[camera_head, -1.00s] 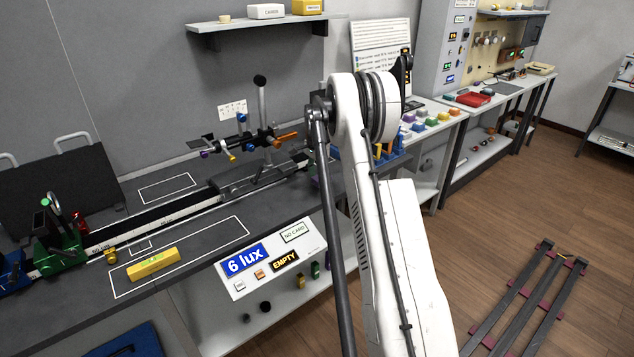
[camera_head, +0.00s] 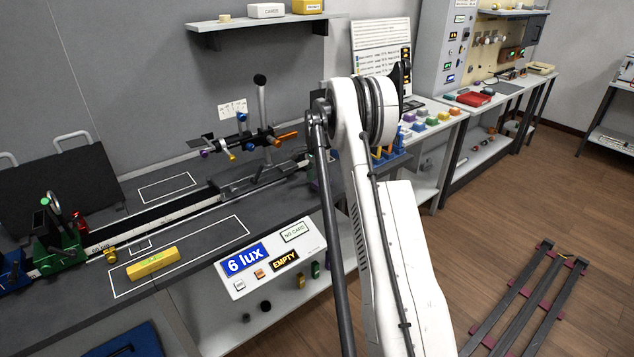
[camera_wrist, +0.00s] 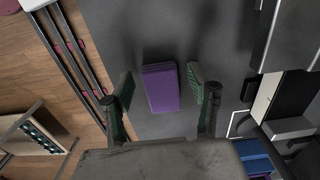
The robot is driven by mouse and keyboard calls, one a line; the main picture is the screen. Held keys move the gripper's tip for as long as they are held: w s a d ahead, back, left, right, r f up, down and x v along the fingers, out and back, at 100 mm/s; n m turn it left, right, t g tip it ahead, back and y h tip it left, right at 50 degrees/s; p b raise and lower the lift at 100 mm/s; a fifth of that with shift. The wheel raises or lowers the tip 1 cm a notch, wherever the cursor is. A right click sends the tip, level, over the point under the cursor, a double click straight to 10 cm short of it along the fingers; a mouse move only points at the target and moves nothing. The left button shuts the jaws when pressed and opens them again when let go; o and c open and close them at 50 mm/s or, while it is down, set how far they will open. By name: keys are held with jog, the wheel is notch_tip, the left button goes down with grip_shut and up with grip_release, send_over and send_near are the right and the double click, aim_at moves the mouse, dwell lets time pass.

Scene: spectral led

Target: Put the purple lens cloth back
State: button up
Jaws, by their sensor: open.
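The purple lens cloth (camera_wrist: 161,88) lies on the dark grey bench top (camera_wrist: 130,30) in the wrist view. It looks like a small folded block, slightly tilted in the picture. My gripper (camera_wrist: 162,82) is open, with one finger to the left of the cloth and one to the right. There are gaps between the fingers and the cloth, and the height above it is hard to tell. In the head view my arm hides the cloth and the gripper.
In the head view, a yellow block (camera_head: 153,263) lies in a white outline on the bench. A rail with an upright stand (camera_head: 262,125) runs along the bench. A display box (camera_head: 271,260) sits at the front edge. Blue objects (camera_wrist: 255,158) are at lower right in the wrist view.

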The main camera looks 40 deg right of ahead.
aim_at(317, 183)
notch_tip(317, 183, up, 12)
jog(key=s+a+r+n+t, duration=0.1)
jog(key=s+a+r+n, duration=0.25)
jog(key=a+r, duration=0.4)
jog(key=s+a+r+n+t+h, duration=0.15)
jog(key=s+a+r, duration=0.35)
jog(key=a, duration=0.5)
jog(key=s+a+r+n+t+y, duration=0.1)
jog(key=s+a+r+n, duration=0.25)
jog(key=a+r, duration=0.35)
jog(key=s+a+n+t, duration=0.2)
jog(key=s+a+n, duration=0.3)
jog(key=s+a, duration=0.75)
jog(key=s+a+f+n+t, duration=0.1)
jog(key=s+a+f+n, duration=0.1)
jog(key=s, duration=0.4)
jog(key=s+a+f+n, duration=0.2)
jog(key=s+a+f, duration=0.2)
jog(key=s, duration=0.3)
jog(key=shift+f+n+t, duration=0.35)
jog(key=shift+f, duration=0.25)
